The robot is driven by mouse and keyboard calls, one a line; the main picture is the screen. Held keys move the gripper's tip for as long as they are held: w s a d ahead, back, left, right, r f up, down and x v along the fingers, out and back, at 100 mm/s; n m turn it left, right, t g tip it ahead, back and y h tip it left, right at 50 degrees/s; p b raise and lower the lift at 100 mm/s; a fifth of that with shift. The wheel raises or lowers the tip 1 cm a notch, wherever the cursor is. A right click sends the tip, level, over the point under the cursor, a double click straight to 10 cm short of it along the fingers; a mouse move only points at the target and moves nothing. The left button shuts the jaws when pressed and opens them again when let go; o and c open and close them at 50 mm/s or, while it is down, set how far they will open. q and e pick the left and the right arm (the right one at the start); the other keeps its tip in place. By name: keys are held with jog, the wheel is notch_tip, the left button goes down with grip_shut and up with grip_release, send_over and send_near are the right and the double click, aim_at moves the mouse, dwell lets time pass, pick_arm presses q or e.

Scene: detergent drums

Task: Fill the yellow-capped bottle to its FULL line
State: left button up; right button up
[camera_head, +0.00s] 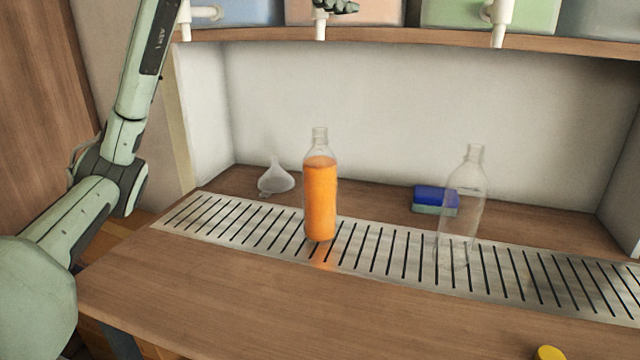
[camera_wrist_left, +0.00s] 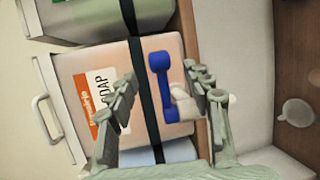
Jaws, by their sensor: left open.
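A clear bottle (camera_head: 320,195), uncapped, stands upright on the drip grate (camera_head: 385,250), holding orange liquid up to its shoulder. A second clear bottle (camera_head: 465,195), uncapped and apparently empty, stands on the grate to the right. A yellow cap (camera_head: 549,353) lies at the bottom edge, cut off. No FULL line is readable. My left gripper (camera_wrist_left: 160,74) is open, with its fingers on either side of the blue tap handle (camera_wrist_left: 161,85) on the peach drum (camera_wrist_left: 90,70); contact is unclear. In the head view, only part of this gripper (camera_head: 338,5) shows. My right gripper is out of view.
Drums stand on the shelf above, including a green one (camera_head: 520,15), with white spouts (camera_head: 320,22) hanging over its edge. A funnel (camera_head: 277,178) and a blue sponge (camera_head: 434,197) lie behind the grate. The wooden counter front (camera_head: 250,300) is mostly clear.

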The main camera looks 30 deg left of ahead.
pick_arm(q)
jog(key=shift+s+a+r, duration=0.1)
jog(key=shift+s+r, duration=0.05)
jog(key=shift+s, duration=0.65)
jog(key=shift+s+a+r, duration=0.1)
jog(key=shift+s+r, duration=0.05)
jog(key=shift+s, duration=0.65)
jog(key=s+a+r, duration=0.1)
jog(key=s+r, duration=0.1)
jog(key=s, duration=0.9)
jog(key=shift+s, duration=0.4)
